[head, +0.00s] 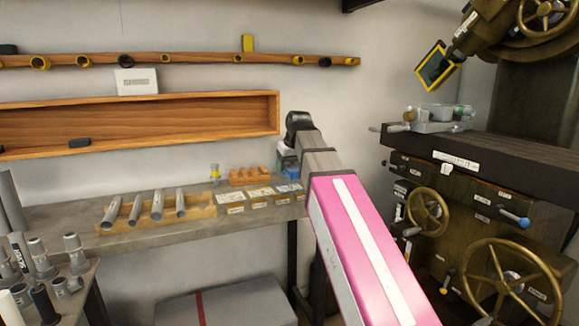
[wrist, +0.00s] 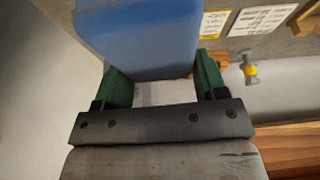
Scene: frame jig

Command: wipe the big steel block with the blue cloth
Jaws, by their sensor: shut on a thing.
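My gripper (wrist: 162,82) has its green fingers on either side of a blue, block-like thing, which looks like the blue cloth (wrist: 140,38). It is shut on it, and a pale part shows between the fingers below the blue. In the head view my gripper (head: 286,158) hangs down over the right end of the bench, partly hidden by my pink arm. The blue cloth (head: 291,172) shows there just below it, near the labelled boxes. Whether it touches anything is hidden. I cannot pick out the big steel block with certainty in either view.
The grey bench (head: 70,228) holds a wooden rack (head: 155,218) of steel rods, an orange block (head: 250,176) and several labelled boxes (head: 260,198). A dark milling machine (head: 480,180) with handwheels stands at right. A wooden shelf (head: 140,122) hangs on the wall.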

